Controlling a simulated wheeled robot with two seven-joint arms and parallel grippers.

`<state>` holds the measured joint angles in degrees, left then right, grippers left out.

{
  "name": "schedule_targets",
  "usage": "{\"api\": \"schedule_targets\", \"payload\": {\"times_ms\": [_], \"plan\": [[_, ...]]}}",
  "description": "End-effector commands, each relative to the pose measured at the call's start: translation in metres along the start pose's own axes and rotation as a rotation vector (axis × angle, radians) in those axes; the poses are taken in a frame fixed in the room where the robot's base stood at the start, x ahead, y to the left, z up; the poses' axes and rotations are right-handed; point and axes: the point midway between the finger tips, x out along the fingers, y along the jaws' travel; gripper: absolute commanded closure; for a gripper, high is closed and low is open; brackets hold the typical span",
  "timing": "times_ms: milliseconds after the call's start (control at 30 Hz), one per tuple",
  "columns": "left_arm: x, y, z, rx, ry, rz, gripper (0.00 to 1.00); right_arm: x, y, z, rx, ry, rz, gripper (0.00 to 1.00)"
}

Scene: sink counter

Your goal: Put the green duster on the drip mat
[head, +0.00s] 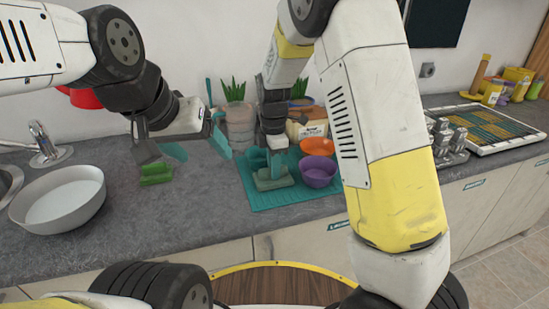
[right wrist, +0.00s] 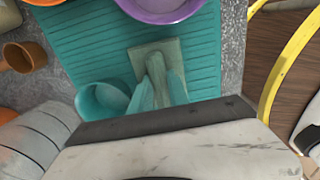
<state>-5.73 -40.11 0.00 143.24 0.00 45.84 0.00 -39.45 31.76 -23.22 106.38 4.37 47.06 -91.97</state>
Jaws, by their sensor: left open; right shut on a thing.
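The teal ribbed drip mat (head: 262,203) lies on the counter and fills much of the right wrist view (right wrist: 207,75). My right gripper (head: 268,166) points down over it, shut on the handle of a grey-green, flat-based block (head: 272,183). In the right wrist view the block (right wrist: 172,52) is between teal fingers (right wrist: 157,92). Its base appears on or just above the mat; contact is unclear. A bright green block (head: 156,174) lies on the bare counter left of the mat. My left gripper (head: 187,150) is open and empty above and right of it. I cannot tell which block is the duster.
A purple bowl (head: 319,172) and orange bowl (head: 313,147) stand on the mat's right side. A teal cup (right wrist: 103,101) is close to my right gripper. A white basin (head: 58,202) stands at left by the tap (head: 45,145). The counter between basin and mat is mostly clear.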

Motion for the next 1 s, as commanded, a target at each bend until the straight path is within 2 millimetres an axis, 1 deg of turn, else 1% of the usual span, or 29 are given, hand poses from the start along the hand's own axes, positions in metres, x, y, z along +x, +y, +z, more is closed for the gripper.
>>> {"api": "schedule_targets", "payload": {"times_ms": [67,100,167,200,500,633,767,1000], "plan": [[0.0,0.0,0.0,0.0,0.0,0.0,0.27,0.002,0.0,0.0,0.001,0.0,-0.001,1.0],[0.0,0.0,0.0,0.0,0.0,0.0,0.27,0.002,0.0,0.0,0.0,-0.001,0.0,0.73],[0.0,0.0,0.0,0.0,0.0,0.0,0.27,0.002,0.0,0.0,0.0,-0.001,0.0,0.61],[0.0,0.0,0.0,0.0,0.0,0.0,0.27,0.002,0.0,0.0,0.0,0.0,0.0,0.57],[0.0,0.0,0.0,0.0,0.0,0.0,0.27,0.001,0.0,0.0,0.0,0.0,0.0,0.57],[0.0,0.0,0.0,0.0,0.0,0.0,0.27,-0.009,0.001,0.0,0.0,0.001,0.002,0.57],[0.0,0.0,0.0,0.0,0.0,0.0,0.27,-0.032,0.001,0.0,-0.001,0.002,0.005,0.57],[0.0,0.0,0.0,0.0,0.0,0.0,0.27,-0.084,0.001,0.0,0.0,0.001,0.004,0.57]]}}
